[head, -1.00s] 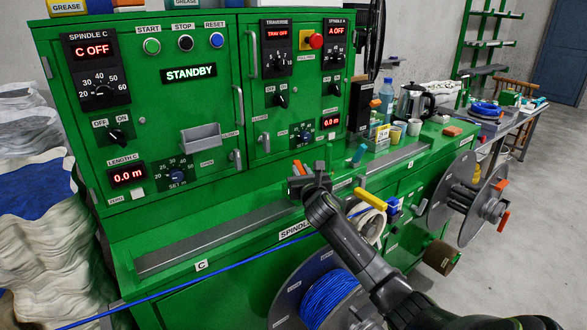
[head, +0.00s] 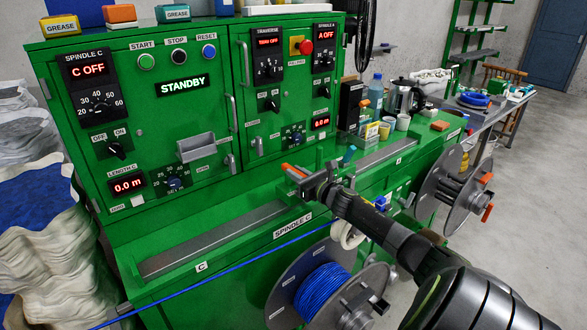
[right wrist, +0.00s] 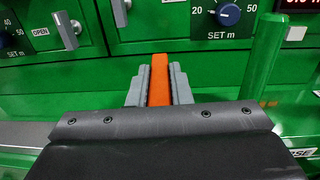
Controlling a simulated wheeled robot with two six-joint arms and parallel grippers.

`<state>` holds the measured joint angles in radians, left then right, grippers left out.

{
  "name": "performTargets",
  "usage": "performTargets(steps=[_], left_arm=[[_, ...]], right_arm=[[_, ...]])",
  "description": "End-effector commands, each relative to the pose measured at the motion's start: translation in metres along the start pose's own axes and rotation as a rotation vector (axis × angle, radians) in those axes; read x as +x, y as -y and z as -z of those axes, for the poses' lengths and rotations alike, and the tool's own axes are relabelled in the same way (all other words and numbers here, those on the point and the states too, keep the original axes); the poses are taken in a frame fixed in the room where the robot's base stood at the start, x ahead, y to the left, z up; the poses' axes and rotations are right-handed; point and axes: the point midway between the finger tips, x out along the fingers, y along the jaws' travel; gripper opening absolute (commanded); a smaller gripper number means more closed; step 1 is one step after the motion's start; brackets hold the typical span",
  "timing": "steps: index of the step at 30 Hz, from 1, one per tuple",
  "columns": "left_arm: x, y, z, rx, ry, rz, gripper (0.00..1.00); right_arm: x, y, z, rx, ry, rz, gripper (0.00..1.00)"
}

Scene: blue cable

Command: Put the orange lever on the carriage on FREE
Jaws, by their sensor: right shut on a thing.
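The orange lever (head: 293,170) shows at the middle of the head view, above the rail (head: 215,238) on the green machine's ledge. My right gripper (head: 308,180) is shut on it. In the right wrist view the orange lever (right wrist: 159,78) stands upright between the two grey fingers of my right gripper (right wrist: 159,92). The carriage under the lever is mostly hidden by my gripper and arm. No FREE label can be read. My left gripper is not in view.
A blue cable (head: 210,281) runs along the machine's front. A reel of blue cable (head: 322,288) stands below the ledge, close to my right arm. A green post (right wrist: 264,75) rises right of the gripper in the wrist view. Bottles and a kettle (head: 405,100) stand at the back right.

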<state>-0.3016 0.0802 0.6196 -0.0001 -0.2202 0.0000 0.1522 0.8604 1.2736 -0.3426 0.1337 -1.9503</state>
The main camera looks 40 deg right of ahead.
Motion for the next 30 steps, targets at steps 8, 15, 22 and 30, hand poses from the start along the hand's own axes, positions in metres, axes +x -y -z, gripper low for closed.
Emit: performTargets(steps=[8,15,22,30], left_arm=[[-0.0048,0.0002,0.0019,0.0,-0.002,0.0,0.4],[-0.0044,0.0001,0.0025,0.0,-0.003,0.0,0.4],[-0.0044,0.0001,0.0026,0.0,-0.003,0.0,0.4],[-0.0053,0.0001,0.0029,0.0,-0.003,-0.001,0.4]], right_arm=[[0.0001,0.0001,-0.0011,0.0,0.0,-0.017,0.0],[0.0002,-0.0001,-0.0007,0.0,0.0,-0.017,0.0],[0.0001,-0.0002,-0.0004,0.0,0.0,-0.017,0.4],[-0.0001,-0.0002,-0.002,0.0,-0.001,-0.017,0.4]])
